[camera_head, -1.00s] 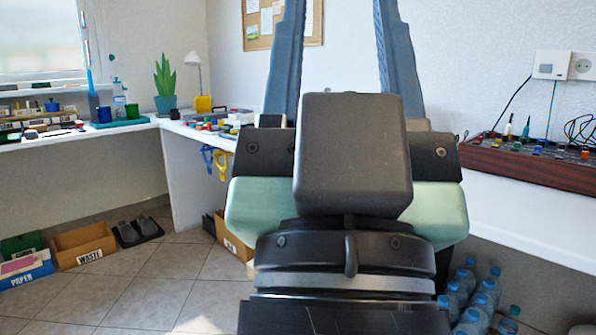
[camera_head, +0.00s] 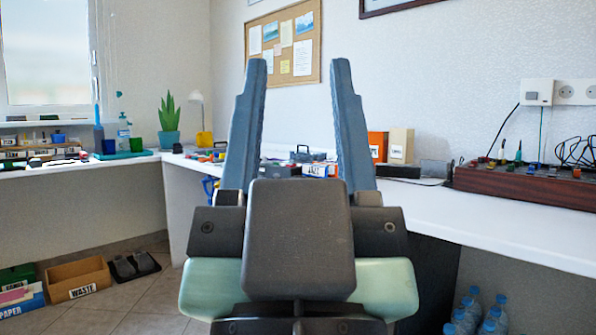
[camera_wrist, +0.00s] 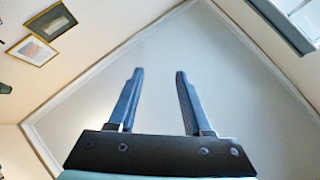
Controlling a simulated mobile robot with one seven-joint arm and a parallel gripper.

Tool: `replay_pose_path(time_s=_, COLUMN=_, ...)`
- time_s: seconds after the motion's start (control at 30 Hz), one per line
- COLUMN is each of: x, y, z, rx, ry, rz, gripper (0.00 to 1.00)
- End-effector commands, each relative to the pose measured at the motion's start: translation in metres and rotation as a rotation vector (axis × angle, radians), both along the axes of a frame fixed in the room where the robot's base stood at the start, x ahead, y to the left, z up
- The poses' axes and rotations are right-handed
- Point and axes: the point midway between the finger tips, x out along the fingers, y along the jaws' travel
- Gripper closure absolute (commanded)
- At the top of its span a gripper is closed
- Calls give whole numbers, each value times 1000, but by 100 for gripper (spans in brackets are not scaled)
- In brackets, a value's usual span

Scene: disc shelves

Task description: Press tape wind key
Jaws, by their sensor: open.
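My gripper (camera_head: 299,65) is raised in front of the head camera, its two blue-grey fingers upright and wide apart with nothing between them. In the wrist view my gripper (camera_wrist: 159,72) is also open and empty, with only ceiling and upper walls behind it. I cannot make out a tape wind key in either view. Small dark devices (camera_head: 312,156) stand on the white counter behind the fingers; they are too small and too far off to tell which, if any, bears the key. The gripper is apart from everything.
The white counter (camera_head: 480,212) runs along the back wall and right side. A reddish-brown panel (camera_head: 525,187) with coloured knobs and cables stands at right. Orange (camera_head: 377,146) and cream boxes (camera_head: 400,146) stand behind the right finger. Water bottles (camera_head: 470,308) and a waste box (camera_head: 78,280) are on the floor.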

Motion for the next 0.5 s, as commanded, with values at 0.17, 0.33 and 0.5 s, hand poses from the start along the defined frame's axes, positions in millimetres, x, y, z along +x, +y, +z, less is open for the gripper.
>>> replay_pose_path(time_s=0.17, x=0, y=0, z=0, rx=0, ry=0, rz=0, gripper=81)
replay_pose_path(time_s=0.33, x=0, y=0, z=0, rx=0, ry=0, rz=0, gripper=100)
replay_pose_path(time_s=0.5, x=0, y=0, z=0, rx=0, ry=0, rz=0, gripper=100)
